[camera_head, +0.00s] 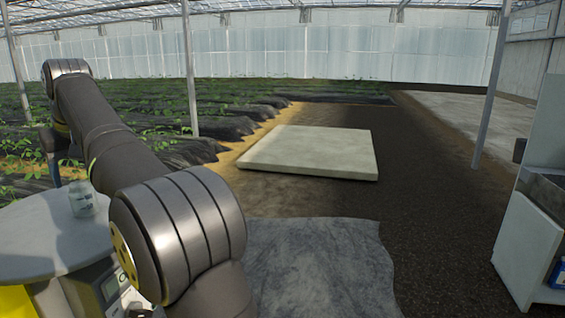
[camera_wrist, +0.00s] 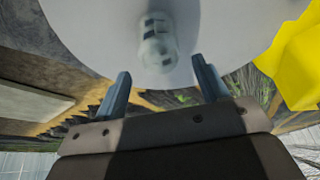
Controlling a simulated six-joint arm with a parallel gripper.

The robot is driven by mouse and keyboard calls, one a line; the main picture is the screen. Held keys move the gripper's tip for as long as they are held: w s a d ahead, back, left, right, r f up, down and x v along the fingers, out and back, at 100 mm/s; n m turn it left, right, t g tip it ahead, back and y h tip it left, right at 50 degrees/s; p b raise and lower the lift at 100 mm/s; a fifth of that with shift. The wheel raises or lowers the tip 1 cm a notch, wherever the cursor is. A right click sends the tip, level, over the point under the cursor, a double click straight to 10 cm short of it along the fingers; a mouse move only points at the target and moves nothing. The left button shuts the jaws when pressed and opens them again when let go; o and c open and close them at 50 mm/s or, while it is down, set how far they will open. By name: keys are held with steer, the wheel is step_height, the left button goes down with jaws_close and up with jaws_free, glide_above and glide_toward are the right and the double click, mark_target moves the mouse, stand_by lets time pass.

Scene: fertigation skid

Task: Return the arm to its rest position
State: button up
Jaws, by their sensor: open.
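My gripper (camera_wrist: 163,80) shows in the wrist view with its two blue-grey fingers spread apart and nothing between the tips. A small pale, translucent jar (camera_wrist: 157,42) stands on a round whitish table top (camera_wrist: 90,22), just beyond the fingertips and apart from them. In the head view the jar (camera_head: 83,200) is near the right edge of the table top (camera_head: 30,240). My arm reaches from the bottom centre up to the upper left, bent at an elbow. My gripper is mostly hidden behind the arm there, at the far left.
A yellow object (camera_head: 14,300) is below the table, beside a grey device with a small display (camera_head: 112,284). A pale slab (camera_head: 315,151) lies on open dark ground in the middle. A whitish cabinet (camera_head: 527,245) stands at right. Plant rows (camera_head: 240,100) and posts fill the back left.

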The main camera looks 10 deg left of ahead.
mark_target(77, 184)
steer(key=w+v, duration=0.1)
steer(key=v, duration=0.4)
steer(key=x, duration=0.7)
steer(key=s+x, duration=0.1)
steer(key=x, duration=0.3)
steer(key=shift+w+a+f, duration=0.1)
steer(key=shift+a, duration=0.1)
step_height(77, 184, up, 4)
steer(key=shift+f, duration=0.15)
steer(key=w+d+r, duration=0.6)
steer(key=d+r, duration=0.1)
steer(key=d, duration=0.3)
steer(key=w+d+f+m, duration=0.2)
steer(key=w+d+f, duration=0.1)
steer(key=w+f, duration=0.95)
step_height(77, 184, down, 19)
steer(key=d+m+t, duration=0.1)
steer(key=d, duration=0.2)
steer(key=s+d+f, duration=0.3)
steer(key=f, duration=0.5)
steer(key=s+d+f+m, duration=0.1)
steer(key=s+d+f, duration=0.2)
steer(key=f, duration=0.5)
steer(key=shift+s+d+f+t+h, duration=0.15)
steer(key=shift+s+d+t+h, duration=0.2)
steer(key=shift+d, duration=0.25)
